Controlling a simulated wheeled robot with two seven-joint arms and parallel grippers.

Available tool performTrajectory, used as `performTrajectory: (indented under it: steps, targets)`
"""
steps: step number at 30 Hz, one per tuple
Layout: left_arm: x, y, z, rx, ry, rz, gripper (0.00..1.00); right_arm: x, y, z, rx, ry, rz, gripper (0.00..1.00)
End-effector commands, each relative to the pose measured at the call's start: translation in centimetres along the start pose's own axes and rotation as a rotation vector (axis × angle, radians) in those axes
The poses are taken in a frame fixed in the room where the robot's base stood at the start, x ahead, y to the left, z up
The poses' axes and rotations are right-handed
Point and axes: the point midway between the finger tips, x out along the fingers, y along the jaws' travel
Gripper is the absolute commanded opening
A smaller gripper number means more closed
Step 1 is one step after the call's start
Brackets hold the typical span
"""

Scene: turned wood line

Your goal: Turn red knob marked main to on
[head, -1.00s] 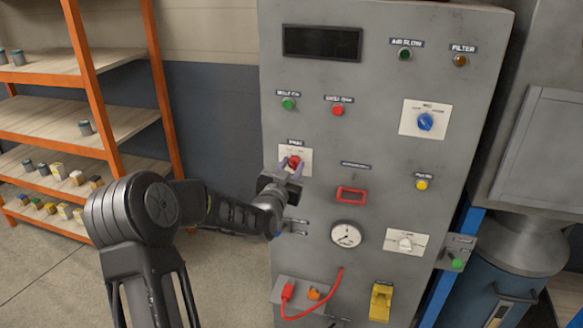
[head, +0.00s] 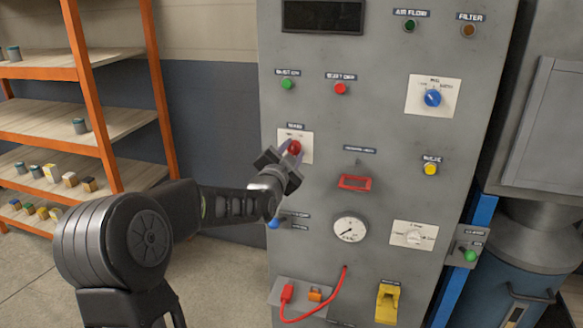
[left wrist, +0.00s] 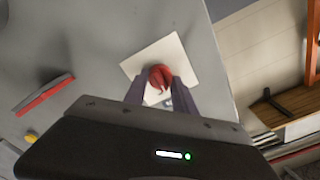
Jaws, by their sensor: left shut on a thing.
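The red knob (head: 295,147) sits on a white plate (head: 304,133) marked main, at the left of the grey control panel. In the left wrist view the red knob (left wrist: 160,76) shows on its tilted white plate (left wrist: 178,50). My left gripper (head: 289,152) comes in from the lower left, its fingers on either side of the knob. The left wrist view shows its two purple-grey fingers (left wrist: 161,92) closed on the knob. The fingers hide part of the knob and plate. My right gripper does not show.
A blue knob (head: 432,98), green button (head: 287,84), red button (head: 340,88) and red handle (head: 354,182) are on the panel. A gauge (head: 350,229) and a looped red cable (head: 333,300) are below. Orange shelving (head: 88,80) stands at left.

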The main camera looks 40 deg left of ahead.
Motion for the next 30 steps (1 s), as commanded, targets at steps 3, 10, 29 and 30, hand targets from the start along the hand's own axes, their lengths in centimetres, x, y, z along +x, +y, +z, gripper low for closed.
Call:
performTrajectory:
  steps: [3,10,29,30]
  targets:
    - [0.0,0.5,0.3,0.109,0.003,0.000,0.00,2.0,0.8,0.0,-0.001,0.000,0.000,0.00]
    - [0.0,0.3,0.1,0.303,0.002,0.001,0.00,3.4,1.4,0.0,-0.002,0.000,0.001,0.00]
    - [0.0,0.2,0.1,0.488,-0.001,0.002,0.00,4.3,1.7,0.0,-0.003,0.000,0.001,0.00]
    - [0.0,0.2,0.1,0.488,-0.001,0.002,0.00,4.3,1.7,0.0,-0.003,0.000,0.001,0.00]
